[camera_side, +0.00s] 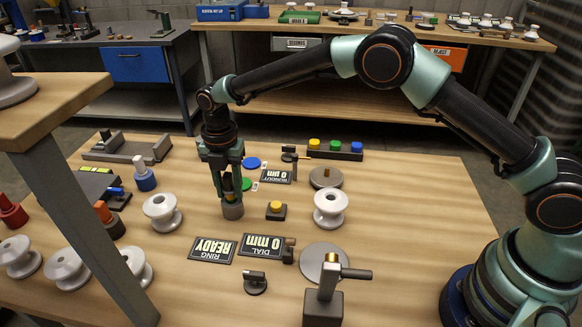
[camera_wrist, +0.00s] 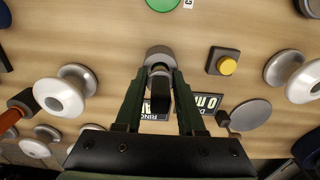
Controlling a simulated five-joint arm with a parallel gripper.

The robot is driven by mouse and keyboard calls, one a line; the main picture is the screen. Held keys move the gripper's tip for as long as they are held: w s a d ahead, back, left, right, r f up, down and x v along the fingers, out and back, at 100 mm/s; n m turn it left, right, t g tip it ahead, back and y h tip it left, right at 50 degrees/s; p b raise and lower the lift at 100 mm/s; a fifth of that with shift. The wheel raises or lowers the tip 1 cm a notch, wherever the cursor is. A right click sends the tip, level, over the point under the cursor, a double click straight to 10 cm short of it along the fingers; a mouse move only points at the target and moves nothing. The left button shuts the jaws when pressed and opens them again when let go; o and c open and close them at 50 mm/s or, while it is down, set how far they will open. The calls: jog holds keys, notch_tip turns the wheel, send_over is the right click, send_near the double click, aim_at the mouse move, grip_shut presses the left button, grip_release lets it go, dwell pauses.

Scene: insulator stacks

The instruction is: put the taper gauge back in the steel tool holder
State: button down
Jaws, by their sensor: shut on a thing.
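My gripper (camera_side: 230,193) points down at the grey steel tool holder (camera_side: 232,211), a short round cup on the bench. In the wrist view my gripper (camera_wrist: 160,76) is shut on the taper gauge (camera_wrist: 160,98), which shows as a dark block between the fingers. The tool holder (camera_wrist: 158,52) shows just past the fingertips, in line with the gauge. The gauge's lower end is hidden, so I cannot tell how far it is inside the holder. In the side view the fingers mostly hide the gauge.
A yellow button box (camera_side: 276,210) and a white insulator (camera_side: 330,208) stand right of the holder. Another insulator (camera_side: 162,211) stands to its left. A green disc (camera_side: 246,184) lies close behind. The READY sign (camera_side: 212,249) and DIAL sign (camera_side: 261,247) lie in front.

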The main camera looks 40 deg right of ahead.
jog(key=shift+f, duration=0.2)
jog(key=shift+c, duration=2.2)
grip_release()
notch_tip(320, 180, up, 12)
